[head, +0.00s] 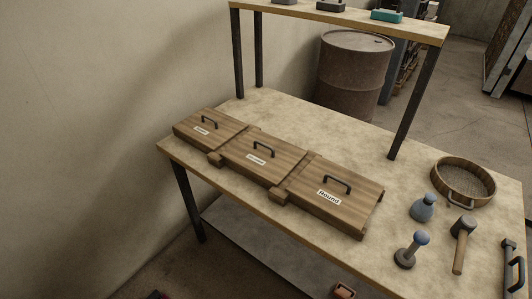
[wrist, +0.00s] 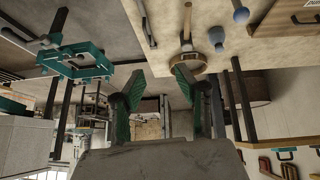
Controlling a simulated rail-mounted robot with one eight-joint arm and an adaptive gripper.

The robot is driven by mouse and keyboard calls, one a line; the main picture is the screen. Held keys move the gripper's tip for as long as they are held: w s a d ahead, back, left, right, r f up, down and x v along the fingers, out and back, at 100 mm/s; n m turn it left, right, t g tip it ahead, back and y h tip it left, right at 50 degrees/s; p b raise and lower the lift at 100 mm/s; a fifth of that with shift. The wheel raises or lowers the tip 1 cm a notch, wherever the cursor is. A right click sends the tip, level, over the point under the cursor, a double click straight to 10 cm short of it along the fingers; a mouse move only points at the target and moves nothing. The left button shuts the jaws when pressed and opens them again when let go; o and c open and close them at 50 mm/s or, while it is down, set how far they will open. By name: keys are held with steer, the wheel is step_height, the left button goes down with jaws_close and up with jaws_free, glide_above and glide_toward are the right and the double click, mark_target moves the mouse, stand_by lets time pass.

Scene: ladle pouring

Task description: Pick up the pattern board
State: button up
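Three wooden boards lie in a row on the workbench in the head view, each with a dark handle and a white label. They are the left board (head: 230,134), the middle board (head: 280,164) and the right board (head: 345,212), whose label seems to read "Round". Which one is the pattern board I cannot tell. Part of a board with a handle (wrist: 283,18) shows at the top right of the wrist view. My gripper (wrist: 160,76) is open and empty in the wrist view, its green-padded fingers apart, away from the boards. It is not visible in the head view.
A round sieve (head: 464,180), a mallet (head: 463,245) and two blue-grey tools (head: 423,208) (head: 411,250) stand on the bench (head: 370,170) right of the boards. A raised shelf (head: 340,19) on dark posts spans the back. A rusty barrel (head: 353,75) stands behind.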

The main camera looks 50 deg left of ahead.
steer(key=w+a+r+n+g+y, duration=0.1)
steer(key=w+a+n, duration=0.3)
steer(key=w+a, duration=0.75)
steer(key=w+a+r+n+g+y, duration=0.15)
steer(key=w+a+n, duration=0.25)
steer(key=a, duration=1.4)
steer(key=a+f+n+p, duration=0.1)
steer(key=a+f+n, duration=0.1)
steer(key=a, duration=0.8)
steer(key=a+f+n, duration=0.3)
steer(key=a, duration=0.7)
steer(key=n+g+y+p, duration=0.1)
steer(key=n+g+p, duration=0.2)
steer(key=n+g, duration=0.15)
glide_toward(263, 144)
steer(key=shift+n+t, duration=0.45)
steer(key=shift+t, duration=0.05)
steer(key=x, duration=1)
steer(key=shift+s+a+f, duration=0.15)
steer(key=shift+s+f, duration=0.1)
steer(key=shift+c, duration=0.2)
